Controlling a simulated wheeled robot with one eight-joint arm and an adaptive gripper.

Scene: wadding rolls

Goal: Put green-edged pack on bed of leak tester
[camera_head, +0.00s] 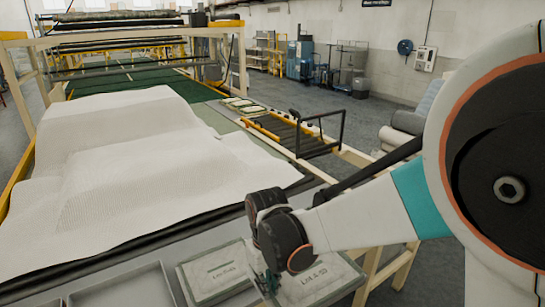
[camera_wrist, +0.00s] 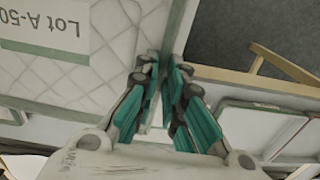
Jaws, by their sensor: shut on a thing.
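The green-edged pack (camera_head: 325,284) is a flat, pale, quilted pack with a label reading Lot A-50, at the bottom centre of the head view. In the wrist view the pack (camera_wrist: 105,60) fills the upper left, its label upside down, with green strips along its edges. My gripper (camera_head: 268,284) is at the pack's left edge in the head view. In the wrist view my gripper (camera_wrist: 166,72) has its fingers closed on the green edge. Whether the pack is lifted is unclear. I cannot pick out the leak tester or its bed in either view.
Another labelled pack (camera_head: 214,279) lies just left of my gripper. An empty grey tray (camera_head: 125,288) is further left. A large white wadding sheet (camera_head: 125,170) covers the table behind. A yellow-railed side conveyor (camera_head: 285,135) stands beyond; grey floor (camera_head: 375,110) is open to the right.

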